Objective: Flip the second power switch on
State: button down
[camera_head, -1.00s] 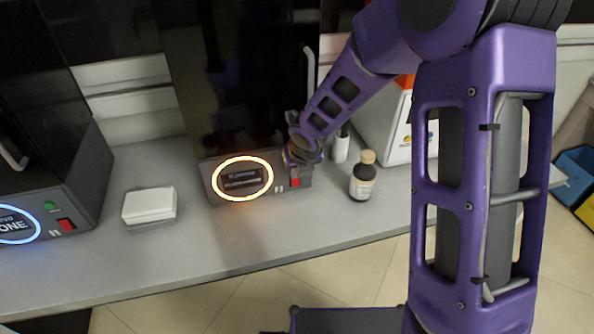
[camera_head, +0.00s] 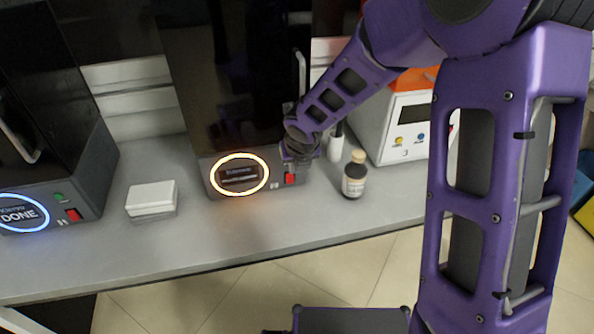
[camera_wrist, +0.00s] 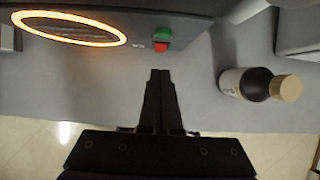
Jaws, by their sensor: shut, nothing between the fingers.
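The second machine (camera_head: 243,75) is a dark-fronted unit in the middle of the bench, with an orange-lit ring display (camera_head: 239,175). Its red power switch (camera_head: 290,179) is at the right of the lower panel. In the wrist view that switch (camera_wrist: 159,48) shows red, with a green part (camera_wrist: 163,34) beside it. My gripper (camera_wrist: 160,73) is shut and empty. Its tips point toward the switch and appear a little short of it in the wrist view; contact cannot be told. In the head view my gripper (camera_head: 300,158) is just above and right of the switch, its fingertips hard to make out.
A left machine (camera_head: 50,110) has a blue ring reading DONE and a red switch (camera_head: 73,215). A white box (camera_head: 151,197) sits between the machines. A dark bottle (camera_head: 354,176) stands close right of my gripper, before a white-orange device (camera_head: 395,125). The front bench is clear.

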notch_tip(320, 180, up, 6)
jog(key=p, duration=0.1)
jog(key=shift+p, duration=0.3)
